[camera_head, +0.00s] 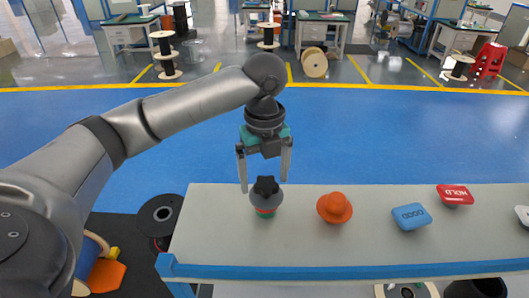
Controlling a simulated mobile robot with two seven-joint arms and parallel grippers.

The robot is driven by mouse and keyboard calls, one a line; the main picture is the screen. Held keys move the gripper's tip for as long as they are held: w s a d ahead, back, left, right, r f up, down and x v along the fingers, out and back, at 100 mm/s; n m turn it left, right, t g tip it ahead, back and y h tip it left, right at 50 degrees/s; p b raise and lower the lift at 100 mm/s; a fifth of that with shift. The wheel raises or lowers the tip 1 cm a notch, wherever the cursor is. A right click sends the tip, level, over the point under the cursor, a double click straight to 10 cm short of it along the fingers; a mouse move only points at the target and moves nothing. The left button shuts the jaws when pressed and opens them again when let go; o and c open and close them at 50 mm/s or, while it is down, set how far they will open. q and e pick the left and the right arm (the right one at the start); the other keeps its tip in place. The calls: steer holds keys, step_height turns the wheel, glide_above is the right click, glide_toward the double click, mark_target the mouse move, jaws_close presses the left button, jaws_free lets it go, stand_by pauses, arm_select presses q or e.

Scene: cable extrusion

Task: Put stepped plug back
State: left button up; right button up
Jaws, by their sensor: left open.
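On the grey bench (290,245) stands a round grey piece with a black star-shaped knob (266,186) on top and red and green bands below its grey rim. To its right is an orange round piece (335,208) with a narrower raised top, a stepped shape. I cannot tell which of the two is the stepped plug. My left gripper (264,183) points down with its two fingers apart, one on each side above the black knob. Nothing is held between the fingers. My right gripper is not in the view.
A blue block (411,216) and a red block (455,194) with white lettering lie on the right of the bench. A white piece (523,214) is cut off at the right edge. A blue rail (370,271) runs along the near edge. Spools stand on the floor at left.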

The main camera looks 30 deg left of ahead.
arm_select(q)
step_height(320, 180, up, 10)
steer(key=shift+r, duration=0.25)
stand_by(1.6)
